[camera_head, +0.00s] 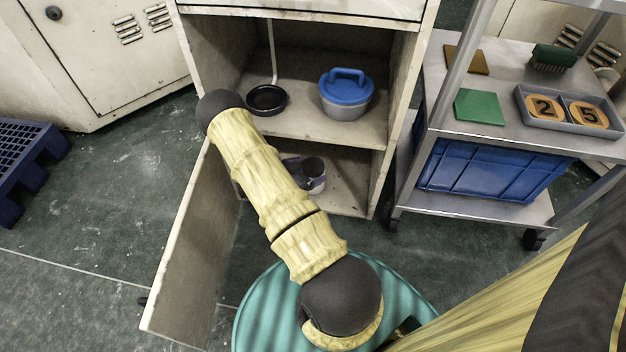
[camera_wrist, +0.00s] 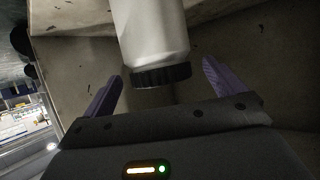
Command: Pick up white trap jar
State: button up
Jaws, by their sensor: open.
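A white jar with a ribbed black lid (camera_wrist: 155,40) fills the upper middle of the wrist view, its lid towards my palm. My gripper (camera_wrist: 160,75) is open, with one purple finger on each side of the lid and a visible gap to both. In the head view, a white part of the jar (camera_head: 318,187) shows on the lower shelf of the open cabinet. My arm and gripper hide the rest of it there. The jar's far end is cut off in the wrist view.
The cabinet's shelf (camera_head: 300,122) holds a black dish (camera_head: 266,100) and a blue-lidded grey pot (camera_head: 345,92) above the jar. The open cabinet door (camera_head: 185,250) stands left of my arm. A metal cart (camera_head: 460,195) with a blue crate (camera_head: 490,172) stands close on the right.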

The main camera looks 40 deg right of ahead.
jog(key=shift+b+x, duration=0.85)
jog(key=shift+x, duration=0.7)
jog(key=c, duration=1.4)
